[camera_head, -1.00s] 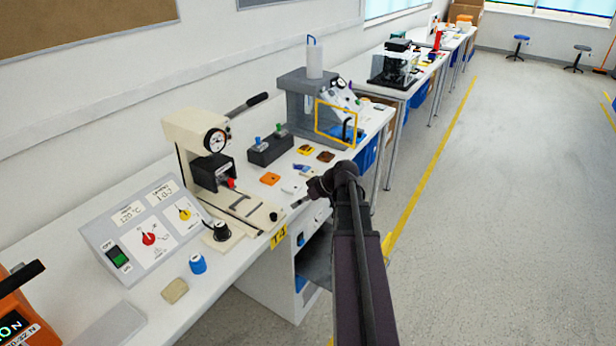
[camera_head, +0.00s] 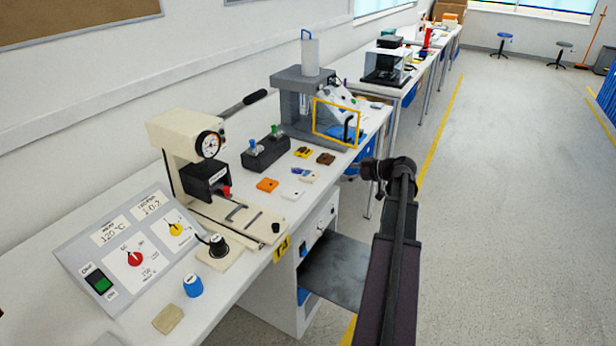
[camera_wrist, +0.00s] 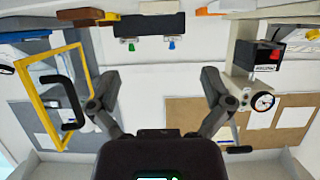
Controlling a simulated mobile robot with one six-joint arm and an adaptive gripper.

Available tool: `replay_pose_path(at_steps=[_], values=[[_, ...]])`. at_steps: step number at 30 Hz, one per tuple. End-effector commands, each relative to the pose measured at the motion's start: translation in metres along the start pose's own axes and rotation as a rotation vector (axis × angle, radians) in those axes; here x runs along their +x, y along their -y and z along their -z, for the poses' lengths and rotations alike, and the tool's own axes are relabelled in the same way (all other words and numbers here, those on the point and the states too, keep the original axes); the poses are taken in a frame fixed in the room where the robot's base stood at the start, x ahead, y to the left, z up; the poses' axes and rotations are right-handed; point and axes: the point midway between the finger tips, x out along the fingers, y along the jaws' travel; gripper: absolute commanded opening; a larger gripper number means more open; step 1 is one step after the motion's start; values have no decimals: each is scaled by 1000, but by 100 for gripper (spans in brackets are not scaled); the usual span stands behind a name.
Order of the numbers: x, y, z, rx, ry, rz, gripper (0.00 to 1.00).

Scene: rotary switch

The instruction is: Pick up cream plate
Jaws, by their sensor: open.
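Small plates lie on the bench between the press and the grey fixture. A pale, cream-looking plate (camera_head: 311,177) lies there with a blue piece at its edge. A whiter plate (camera_head: 292,193) lies just in front of it, so which one counts as cream is hard to tell. A beige block (camera_head: 168,318) lies at the bench's near end. My gripper (camera_wrist: 158,92) is open and empty, its two fingers spread wide in the wrist view. In the head view my arm's end is off the bench's front edge, to the right of the plates and apart from them.
An orange plate (camera_head: 267,185), a yellow-black plate (camera_head: 303,152) and a brown plate (camera_head: 325,158) lie nearby. The cream press (camera_head: 185,135) stands left, the dark block with toggles (camera_head: 265,153) behind, the yellow-framed fixture (camera_head: 300,105) beyond.

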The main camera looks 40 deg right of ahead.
Motion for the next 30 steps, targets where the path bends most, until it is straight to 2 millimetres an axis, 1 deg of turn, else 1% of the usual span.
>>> replay_pose_path(at_steps=[7,11,17,24,30], values=[[1,0,0,1,1,0,100],[6,0,-1,1,2,1,100],[26,0,-3,1,2,2,100],[63,-1,-3,1,2,1,100],[82,-1,-2,2,2,0,100]])
